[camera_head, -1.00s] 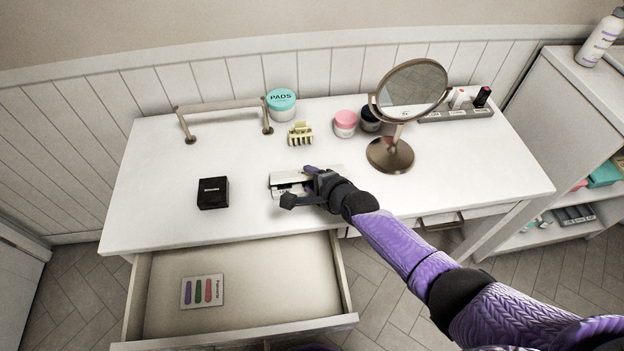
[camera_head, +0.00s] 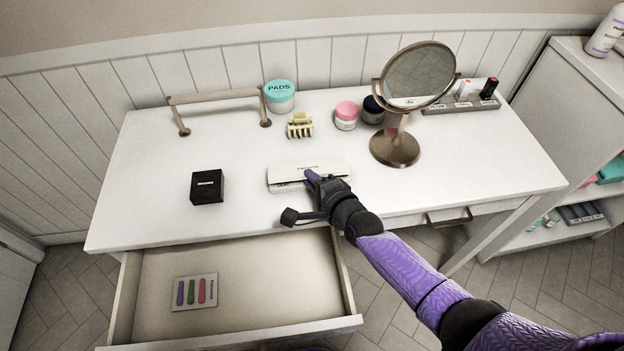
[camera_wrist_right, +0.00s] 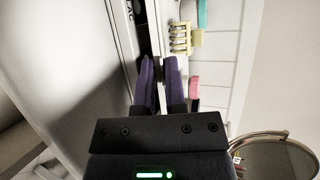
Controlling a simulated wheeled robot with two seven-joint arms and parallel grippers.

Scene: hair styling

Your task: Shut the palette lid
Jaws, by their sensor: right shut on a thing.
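The palette (camera_head: 283,177) is a flat white case lying on the white table, left of the table's middle, in the head view. Its top looks flat and nearly level, with small dark lettering. Whether the lid is fully down cannot be told. In the wrist view, the fingers (camera_wrist_right: 160,62) are close together at a pale edge beside a dark gap; the contact is hard to see. My left gripper is not in view.
A black box (camera_head: 207,187) lies to the left. The drawer (camera_head: 250,285) below stands open with a striped card (camera_head: 195,291) in it. A yellow hair clip (camera_head: 300,125), a pink jar (camera_head: 346,115) and a round mirror (camera_head: 394,149) stand behind.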

